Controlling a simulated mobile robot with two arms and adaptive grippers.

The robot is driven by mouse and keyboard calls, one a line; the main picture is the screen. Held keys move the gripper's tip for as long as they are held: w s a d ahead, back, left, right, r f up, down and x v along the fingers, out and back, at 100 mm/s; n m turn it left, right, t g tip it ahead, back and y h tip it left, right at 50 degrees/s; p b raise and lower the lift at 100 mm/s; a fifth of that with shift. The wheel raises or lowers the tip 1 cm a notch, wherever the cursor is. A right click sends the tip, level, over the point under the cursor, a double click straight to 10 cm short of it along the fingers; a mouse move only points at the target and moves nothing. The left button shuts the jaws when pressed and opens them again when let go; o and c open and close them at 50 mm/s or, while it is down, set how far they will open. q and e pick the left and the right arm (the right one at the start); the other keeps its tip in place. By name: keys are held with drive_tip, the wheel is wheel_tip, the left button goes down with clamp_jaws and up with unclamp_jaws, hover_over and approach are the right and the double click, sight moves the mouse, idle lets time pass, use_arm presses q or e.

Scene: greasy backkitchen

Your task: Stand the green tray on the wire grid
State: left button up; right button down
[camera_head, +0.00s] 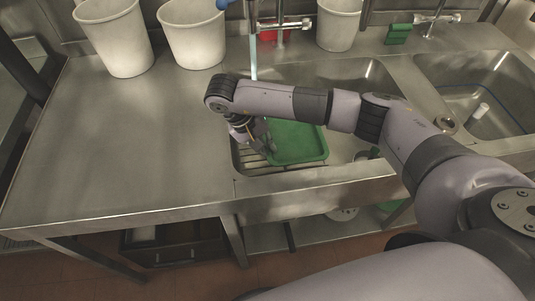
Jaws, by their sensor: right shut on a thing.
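The green tray (299,144) is in the left sink basin, lying at a slant with its left side at my right gripper. My right gripper (262,143) is shut on the tray's left edge; the arm link above hides part of the fingers. The wire grid (250,160) shows as a few pale bars at the left of the basin, beside and partly under the tray. I cannot tell whether the tray touches the grid. My left gripper is not in view.
Water runs from a tap (253,50) into the left basin. White buckets (112,38) stand along the back. A green object (398,34) sits on the back ledge. The right basin (480,85) holds a white upright piece. The steel counter (130,140) at left is clear.

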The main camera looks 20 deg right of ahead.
sight(267, 162)
wheel_tip(267, 162, down, 4)
drive_tip(key=shift+r, duration=0.1)
drive_tip(key=c, duration=2.2)
unclamp_jaws()
drive_tip(key=shift+f, duration=0.25)
drive_tip(key=shift+o, duration=0.9)
drive_tip(key=shift+r, duration=0.1)
drive_tip(key=shift+r, duration=0.3)
drive_tip(key=v, duration=1.1)
drive_tip(key=shift+a+r, duration=0.25)
drive_tip(key=shift+a, duration=0.05)
